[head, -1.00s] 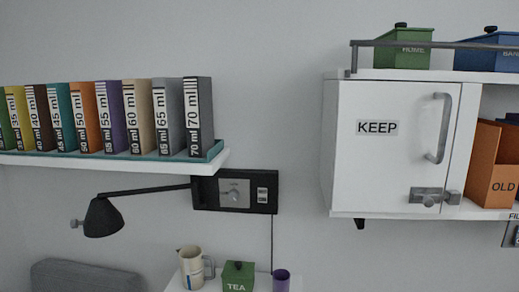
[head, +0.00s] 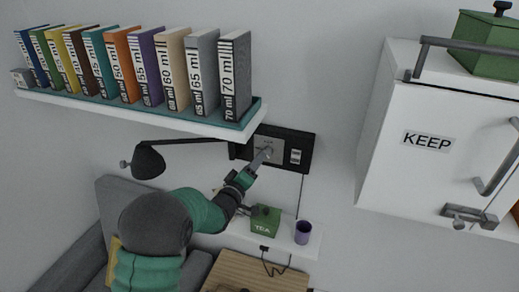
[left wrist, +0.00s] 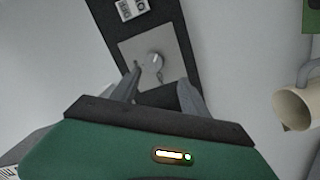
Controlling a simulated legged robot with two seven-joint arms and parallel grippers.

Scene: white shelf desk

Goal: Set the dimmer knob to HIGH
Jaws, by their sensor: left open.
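The dimmer knob (left wrist: 154,62) is a small round metal knob on a light grey plate (left wrist: 172,43) in the left wrist view. The plate sits on a black wall panel (head: 305,142) under the right end of the book shelf. My left gripper (left wrist: 160,78) is open, with one finger on each side just below the knob; whether a finger touches it I cannot tell. In the head view my left gripper (head: 261,159) reaches up to the plate from below and covers part of the knob. The knob's setting is too small to read. My right gripper is not in view.
A shelf (head: 150,115) of labelled binders overhangs the panel. A black lamp (head: 149,162) is left of it. Below stand a green TEA box (head: 266,222) and a purple cup (head: 303,232). A cream jug (left wrist: 296,108) shows at right. A white KEEP cabinet (head: 425,120) hangs right.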

